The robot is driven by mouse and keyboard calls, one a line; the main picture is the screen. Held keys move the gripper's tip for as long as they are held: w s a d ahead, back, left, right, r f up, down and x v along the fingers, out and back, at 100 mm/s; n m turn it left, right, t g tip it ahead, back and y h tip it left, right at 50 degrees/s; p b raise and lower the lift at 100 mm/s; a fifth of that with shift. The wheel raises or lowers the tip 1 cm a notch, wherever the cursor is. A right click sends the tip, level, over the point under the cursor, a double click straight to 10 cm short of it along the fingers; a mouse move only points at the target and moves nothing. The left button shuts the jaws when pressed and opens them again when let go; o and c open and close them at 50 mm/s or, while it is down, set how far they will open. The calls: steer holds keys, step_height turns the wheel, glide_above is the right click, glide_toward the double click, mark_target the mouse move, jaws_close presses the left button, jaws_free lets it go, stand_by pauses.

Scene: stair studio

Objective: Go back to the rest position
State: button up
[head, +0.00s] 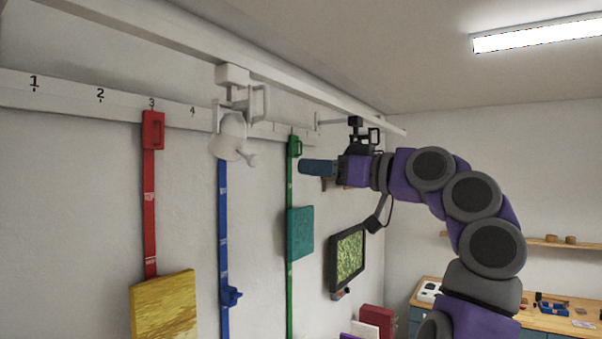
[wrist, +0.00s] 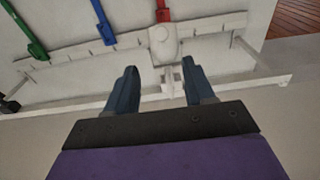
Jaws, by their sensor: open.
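My gripper (head: 303,167) is raised high in the head view, at the end of my purple and grey arm, and points left toward the wall. In the wrist view my gripper (wrist: 157,78) has its two blue-grey fingers spread apart with nothing between them. A white device (head: 232,135) hangs from the ceiling rail to the left of my gripper. It also shows beyond the fingers in the wrist view (wrist: 164,45). A gap between my gripper and this device shows in the head view.
A white rail (head: 290,82) runs overhead. Red (head: 150,210), blue (head: 224,260) and green (head: 290,185) straps hang on the wall, with yellow (head: 165,306) and teal (head: 300,233) panels. A screen (head: 347,259) hangs below my gripper. A wooden bench (head: 560,322) stands at right.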

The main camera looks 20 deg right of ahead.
steer(key=shift+s+d, duration=0.2)
steer(key=shift+f, duration=0.1)
stand_by(0.4)
